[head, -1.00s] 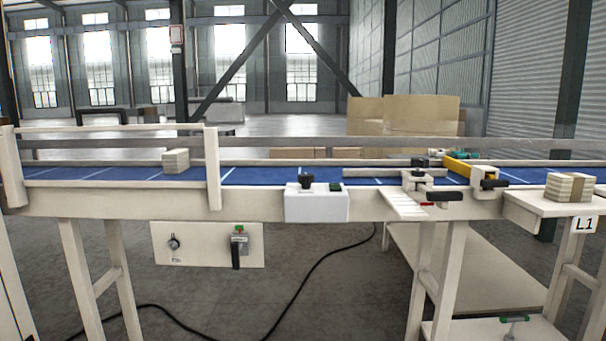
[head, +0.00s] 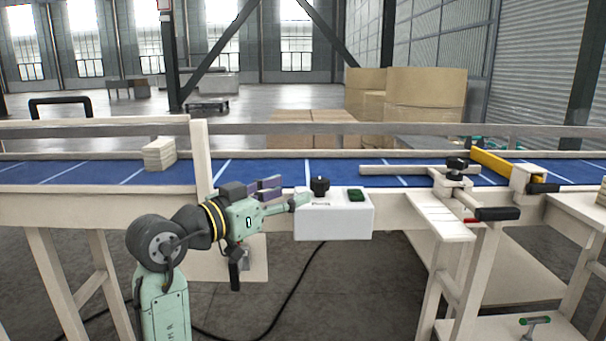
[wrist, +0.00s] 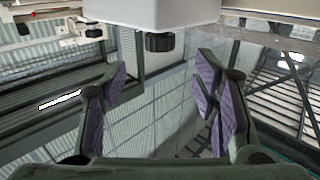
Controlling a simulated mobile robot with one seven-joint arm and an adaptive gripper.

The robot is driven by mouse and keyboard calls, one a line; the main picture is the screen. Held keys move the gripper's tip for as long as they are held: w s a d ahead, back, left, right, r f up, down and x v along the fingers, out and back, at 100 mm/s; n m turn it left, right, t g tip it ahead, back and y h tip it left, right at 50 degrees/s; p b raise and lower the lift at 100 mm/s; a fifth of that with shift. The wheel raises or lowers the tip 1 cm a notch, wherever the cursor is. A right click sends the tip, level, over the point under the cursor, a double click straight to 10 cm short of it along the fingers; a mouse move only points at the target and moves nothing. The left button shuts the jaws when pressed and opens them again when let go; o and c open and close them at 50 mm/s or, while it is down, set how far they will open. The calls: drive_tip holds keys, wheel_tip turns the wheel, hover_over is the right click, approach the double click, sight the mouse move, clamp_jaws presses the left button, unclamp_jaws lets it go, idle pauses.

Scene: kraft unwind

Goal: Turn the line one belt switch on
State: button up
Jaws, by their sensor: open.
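A white control box (head: 335,224) sits on the front edge of the conveyor. It has a black knob (head: 319,187) and a dark green button (head: 356,195) on top; a small label beside the knob is unreadable. My gripper (head: 286,193) is at the box's left side, close to the knob in the head view. In the wrist view my gripper (wrist: 162,80) is open and empty, with purple pads apart. The knob (wrist: 160,41) shows beyond and between the fingertips, below the box (wrist: 150,12). I cannot tell whether a finger touches the box.
A guard post (head: 199,150) stands left of my gripper. Clamps with a red-black handle (head: 492,214) are at right.

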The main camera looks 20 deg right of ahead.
sight(316, 181)
drive_tip(key=p+x, duration=0.2)
drive_tip(key=x, duration=0.6)
drive_tip(key=shift+d+r, duration=0.1)
drive_tip(key=shift+d, duration=0.25)
drive_tip(key=shift+w+d+p, duration=0.35)
drive_tip(key=shift+w+d, duration=0.1)
drive_tip(key=shift+d, duration=0.1)
drive_tip(key=shift+c, duration=0.4)
drive_tip(key=c, duration=1.1)
